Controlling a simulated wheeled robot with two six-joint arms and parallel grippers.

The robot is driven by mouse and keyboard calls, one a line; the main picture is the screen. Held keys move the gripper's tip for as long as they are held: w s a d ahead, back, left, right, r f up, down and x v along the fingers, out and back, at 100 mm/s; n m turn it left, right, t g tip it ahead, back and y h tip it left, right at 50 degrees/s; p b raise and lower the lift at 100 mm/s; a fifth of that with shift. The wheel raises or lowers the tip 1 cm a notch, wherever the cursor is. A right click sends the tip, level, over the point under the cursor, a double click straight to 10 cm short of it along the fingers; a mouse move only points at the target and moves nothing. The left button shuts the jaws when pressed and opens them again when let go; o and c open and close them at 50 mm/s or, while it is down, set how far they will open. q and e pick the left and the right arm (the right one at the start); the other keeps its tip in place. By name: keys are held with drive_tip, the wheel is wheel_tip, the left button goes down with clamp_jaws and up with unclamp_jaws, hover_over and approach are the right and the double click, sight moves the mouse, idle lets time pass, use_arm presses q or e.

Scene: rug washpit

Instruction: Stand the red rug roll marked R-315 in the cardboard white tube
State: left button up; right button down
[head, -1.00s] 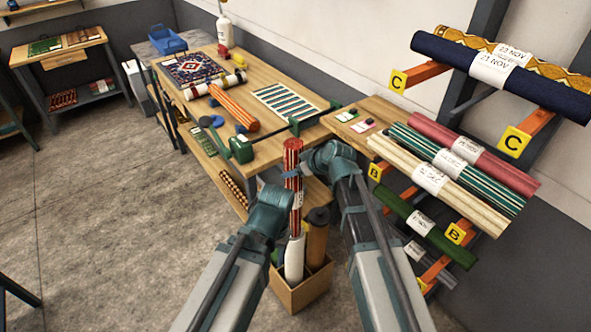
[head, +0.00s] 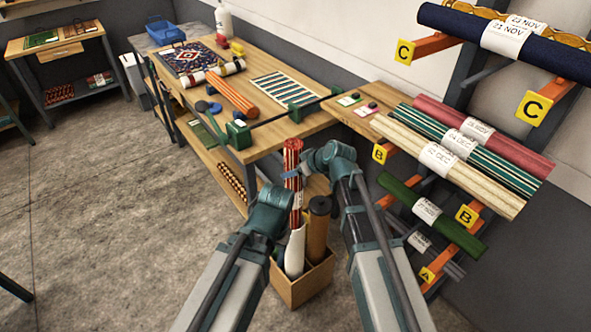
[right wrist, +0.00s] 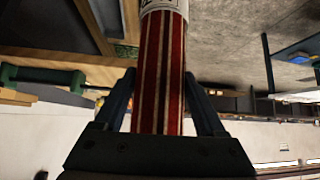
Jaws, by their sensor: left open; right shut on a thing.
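The red striped rug roll (head: 293,158) stands nearly upright, with a white label partway down. My right gripper (head: 308,172) is shut on its upper part; the right wrist view shows the roll (right wrist: 160,75) between the two fingers, its label at the top edge of the picture. The white cardboard tube (head: 295,252) stands slightly tilted in a cardboard box (head: 300,291). The roll's lower end meets the tube's mouth; I cannot tell how far inside it is. My left gripper (head: 283,190) is open beside the roll, low on its left. The marking R-315 is not readable.
A brown roll (head: 318,228) stands in the same box, right of the tube. A wooden workbench (head: 262,140) is just behind. A rack of rolls (head: 455,150) with orange arms rises at the right. The floor (head: 110,220) at left is clear.

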drive_tip(key=shift+f+b, duration=9.55)
drive_tip(key=shift+f, duration=0.25)
unclamp_jaws()
drive_tip(key=p, duration=1)
approach(299, 209)
drive_tip(key=shift+s+d+r, duration=0.25)
drive_tip(key=shift+d, duration=0.1)
